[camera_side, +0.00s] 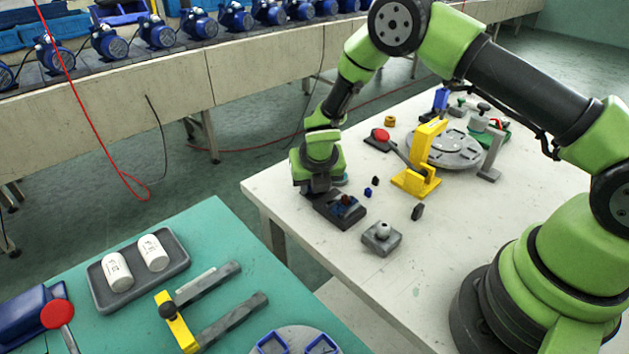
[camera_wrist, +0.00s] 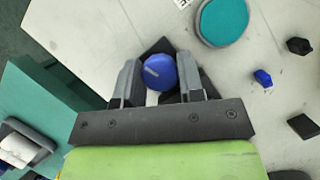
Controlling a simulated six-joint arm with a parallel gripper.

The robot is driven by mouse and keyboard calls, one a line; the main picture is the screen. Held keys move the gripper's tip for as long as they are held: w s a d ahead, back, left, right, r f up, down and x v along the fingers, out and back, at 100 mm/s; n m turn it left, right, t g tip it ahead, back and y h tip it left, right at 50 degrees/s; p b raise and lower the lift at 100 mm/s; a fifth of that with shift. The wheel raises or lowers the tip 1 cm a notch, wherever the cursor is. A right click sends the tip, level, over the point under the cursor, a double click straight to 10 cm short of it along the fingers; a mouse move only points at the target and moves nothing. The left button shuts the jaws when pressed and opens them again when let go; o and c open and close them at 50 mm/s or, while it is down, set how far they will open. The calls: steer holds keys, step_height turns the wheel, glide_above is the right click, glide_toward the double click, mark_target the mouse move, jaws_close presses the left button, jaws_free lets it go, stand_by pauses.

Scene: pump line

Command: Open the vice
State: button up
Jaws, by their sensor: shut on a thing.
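My gripper (camera_side: 318,188) is low over the near left corner of the white table, at a dark block (camera_side: 343,212) with a blue part and a small red part on top. In the wrist view, my gripper (camera_wrist: 158,80) has one finger on each side of a round blue knob (camera_wrist: 160,71) with a pale line on its top. It is shut on this knob. A dark base (camera_wrist: 163,47) shows behind the knob, mostly hidden by the fingers and knob. I take the dark block to be the vice, but its jaws cannot be made out.
A teal disc (camera_wrist: 222,20), small blue piece (camera_wrist: 263,78) and dark block (camera_wrist: 303,126) lie nearby. A grey block with a knob (camera_side: 382,238) stands closer to the viewer. A yellow stand (camera_side: 418,170) is farther right. The green table (camera_side: 210,225) holds a tray (camera_side: 178,262).

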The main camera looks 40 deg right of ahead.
steer(key=o, duration=0.9)
steer(key=shift+s+d, duration=0.1)
steer(key=shift+f, duration=0.1)
